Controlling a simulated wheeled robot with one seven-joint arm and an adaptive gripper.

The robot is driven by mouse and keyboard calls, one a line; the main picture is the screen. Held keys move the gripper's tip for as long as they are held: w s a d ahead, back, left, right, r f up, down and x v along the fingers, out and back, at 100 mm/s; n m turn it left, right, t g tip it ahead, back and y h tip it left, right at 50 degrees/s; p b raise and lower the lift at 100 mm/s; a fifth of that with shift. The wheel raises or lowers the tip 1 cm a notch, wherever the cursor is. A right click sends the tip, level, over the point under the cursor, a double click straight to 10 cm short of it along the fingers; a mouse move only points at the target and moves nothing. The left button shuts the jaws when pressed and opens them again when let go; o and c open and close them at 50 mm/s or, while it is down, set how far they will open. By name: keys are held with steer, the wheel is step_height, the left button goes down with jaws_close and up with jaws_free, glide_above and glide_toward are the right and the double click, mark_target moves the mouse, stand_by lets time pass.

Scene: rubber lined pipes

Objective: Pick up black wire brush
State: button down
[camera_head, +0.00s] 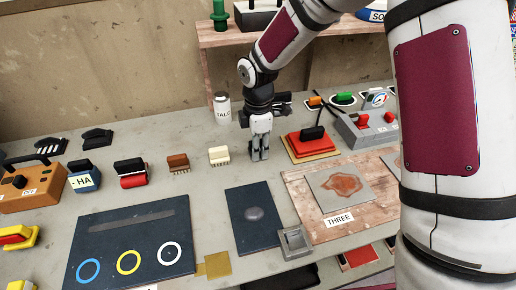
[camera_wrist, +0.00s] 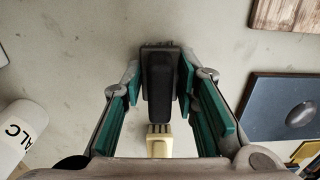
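The black wire brush (camera_wrist: 159,82) lies on the grey table between my fingertips, long side running up and down in the wrist view. My gripper (camera_head: 260,153) points down at the table, just right of a cream brush (camera_head: 219,156). In the wrist view, my gripper's (camera_wrist: 162,72) green-padded fingers stand on both sides of the black brush, very close to it. I see no clear squeeze on it. In the head view the fingers hide most of the black brush. The cream brush (camera_wrist: 158,143) also shows below the black one in the wrist view.
A white TALC bottle (camera_head: 222,108) stands behind my gripper. A brown brush (camera_head: 178,163) lies farther left. A dark plate (camera_head: 252,217) lies in front, and a red block (camera_head: 308,141) on a wooden base sits to the right. A wooden shelf (camera_head: 225,36) is behind.

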steer(key=shift+r, duration=0.1)
steer(key=shift+r, duration=0.5)
step_height(320, 180, up, 2)
steer(key=shift+r, duration=0.1)
steer(key=shift+s+a+r, duration=0.2)
steer(key=shift+s+a, duration=0.25)
steer(key=shift+a, duration=0.05)
steer(key=s+a, duration=0.3)
steer(key=s+a+r, duration=0.1)
steer(key=s+a, duration=0.2)
steer(key=a, duration=0.1)
steer(key=s+a+b, duration=0.1)
steer(key=s+a, duration=0.2)
steer(key=a, duration=0.1)
steer(key=shift+s+r, duration=0.15)
steer(key=shift+s, duration=0.15)
steer(key=c, duration=2)
jaws_free()
steer(key=shift+c, duration=1.4)
